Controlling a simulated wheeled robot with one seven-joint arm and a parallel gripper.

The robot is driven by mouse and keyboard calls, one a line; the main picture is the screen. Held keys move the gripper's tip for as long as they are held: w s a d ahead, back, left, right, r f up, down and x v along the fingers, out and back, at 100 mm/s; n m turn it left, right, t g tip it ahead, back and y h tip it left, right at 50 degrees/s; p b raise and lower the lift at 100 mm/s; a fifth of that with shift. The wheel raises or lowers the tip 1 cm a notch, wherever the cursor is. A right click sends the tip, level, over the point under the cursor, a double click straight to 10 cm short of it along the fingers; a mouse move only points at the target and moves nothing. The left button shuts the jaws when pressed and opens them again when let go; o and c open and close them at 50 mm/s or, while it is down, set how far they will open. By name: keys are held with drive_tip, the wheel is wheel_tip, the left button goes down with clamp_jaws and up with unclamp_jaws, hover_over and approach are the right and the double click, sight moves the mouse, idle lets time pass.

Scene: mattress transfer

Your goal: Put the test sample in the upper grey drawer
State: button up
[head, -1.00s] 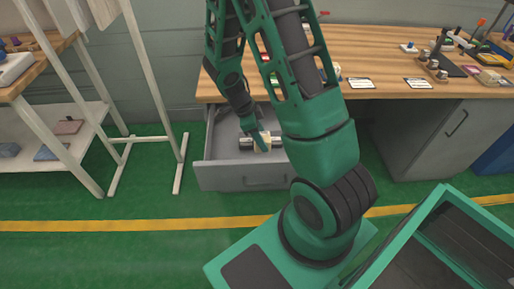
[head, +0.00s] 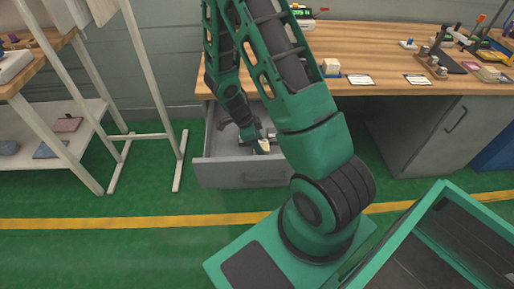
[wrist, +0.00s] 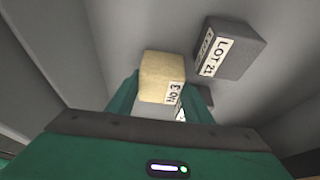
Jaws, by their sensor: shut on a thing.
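The upper grey drawer (head: 240,172) is pulled out under the left part of the wooden bench. My gripper (head: 262,145) is down inside the drawer opening. In the wrist view my gripper (wrist: 160,100) is shut on a pale yellow block, the test sample (wrist: 160,76), which carries a white label. The sample (head: 264,145) shows small at the fingertips in the head view. A dark grey block (wrist: 232,48) labelled "LOT 21" lies in the drawer just right of the sample. I cannot tell whether the sample touches the drawer floor.
Another dark block (wrist: 206,95) is partly hidden behind my right finger. The wooden bench (head: 390,60) above the drawer holds a cream block (head: 331,66), white cards and tools. A white rack (head: 75,120) stands left of the drawer.

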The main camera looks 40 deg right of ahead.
drive_tip(key=o, duration=1.1)
drive_tip(key=v, duration=1.1)
drive_tip(key=s+d+r+n, duration=0.3)
drive_tip(key=s+r+n, duration=0.1)
drive_tip(key=r, duration=0.5)
drive_tip(key=s+r+n+y, duration=0.1)
drive_tip(key=s+r+n, duration=0.3)
drive_tip(key=s, duration=0.2)
drive_tip(key=s+a+r+n+t+y, duration=0.1)
drive_tip(key=s+r+n, duration=0.3)
drive_tip(key=s+n, duration=0.1)
drive_tip(key=s+r+n+t+y, duration=0.1)
drive_tip(key=s+r+n, duration=0.3)
drive_tip(key=s, duration=0.4)
drive_tip(key=shift+a+r+n+y, duration=0.15)
drive_tip(key=shift+a+n+y, duration=0.2)
drive_tip(key=shift+n, duration=0.35)
